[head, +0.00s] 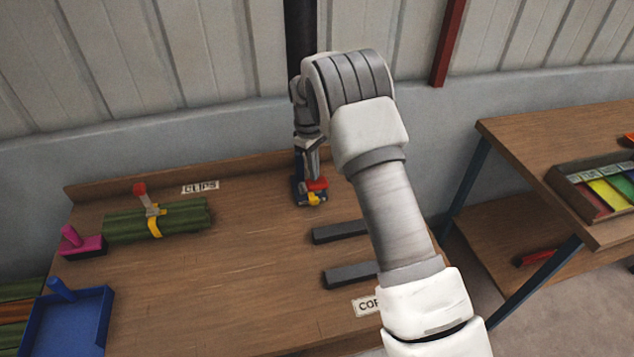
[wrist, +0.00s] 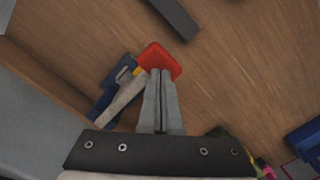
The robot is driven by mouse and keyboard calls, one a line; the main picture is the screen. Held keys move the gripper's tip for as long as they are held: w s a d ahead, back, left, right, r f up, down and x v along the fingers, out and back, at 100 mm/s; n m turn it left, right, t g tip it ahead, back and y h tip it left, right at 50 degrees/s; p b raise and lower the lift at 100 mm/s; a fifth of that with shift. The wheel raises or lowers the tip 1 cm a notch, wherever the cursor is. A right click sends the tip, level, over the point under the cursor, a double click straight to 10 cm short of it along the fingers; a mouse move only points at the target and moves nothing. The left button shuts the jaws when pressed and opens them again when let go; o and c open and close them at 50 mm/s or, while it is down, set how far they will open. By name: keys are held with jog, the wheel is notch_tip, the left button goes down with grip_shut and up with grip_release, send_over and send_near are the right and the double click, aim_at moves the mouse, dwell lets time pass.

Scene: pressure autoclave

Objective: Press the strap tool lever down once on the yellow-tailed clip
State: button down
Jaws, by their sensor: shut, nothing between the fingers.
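My gripper (head: 310,172) is shut and empty, pointing down at the back of the table. Its fingertips (wrist: 160,74) are at the near edge of a red pad (wrist: 160,60); I cannot tell whether they touch it. The red pad (head: 317,184) belongs to or lies over a small blue and grey device (head: 301,197), with a yellow piece (head: 314,199) at its front. The blue part also shows in the wrist view (wrist: 118,72), beside a pale grey bar. At the left, a green bundle (head: 183,216) has a yellow band (head: 154,226) and a grey upright piece with a red top (head: 139,188).
A magenta handled block (head: 82,243) and a blue tray (head: 82,320) stand at the table's left. Two dark bars (head: 340,231) lie right of the middle. The table's middle is clear. Another table (head: 545,165) at the right holds a tray of coloured compartments (head: 585,190).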

jog(key=shift+f, duration=0.15)
jog(key=shift+f+b, duration=1.5)
jog(key=shift+f, duration=0.65)
jog(key=shift+r, duration=0.1)
jog(key=shift+w+a+r+p, duration=0.2)
jog(key=shift+w+a+r, duration=0.05)
jog(key=shift+w+a, duration=0.3)
jog(key=shift+w+a+r+p, duration=0.15)
jog(key=shift+w+a+r, duration=0.2)
jog(key=shift+a, duration=0.3)
jog(key=shift+f, duration=0.1)
